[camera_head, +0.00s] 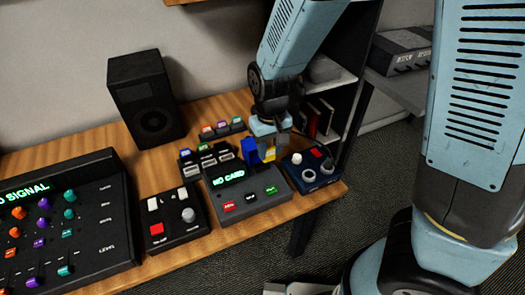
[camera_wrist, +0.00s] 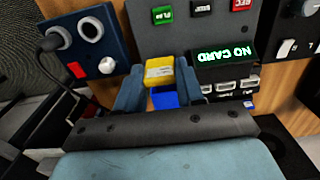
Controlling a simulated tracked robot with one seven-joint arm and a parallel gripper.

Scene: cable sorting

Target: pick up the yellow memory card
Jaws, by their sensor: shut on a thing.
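The yellow memory card (camera_wrist: 159,72) is between the two fingers of my gripper (camera_wrist: 160,80) in the wrist view, with its pale label showing. My gripper is shut on it. In the head view, a small part of the yellow card (camera_head: 267,155) shows below my gripper, above the back right of a grey device (camera_head: 275,200). Whether the card touches anything below is hard to tell. A bright blue piece (camera_wrist: 165,97) lies just beyond the yellow card's lower edge in the wrist view. It also shows in the head view (camera_head: 249,151).
The grey device has a screen (camera_head: 228,175) reading "NO CARD" and several buttons. A speaker (camera_head: 146,98) stands at the back. Shelves (camera_head: 340,85) rise behind right.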

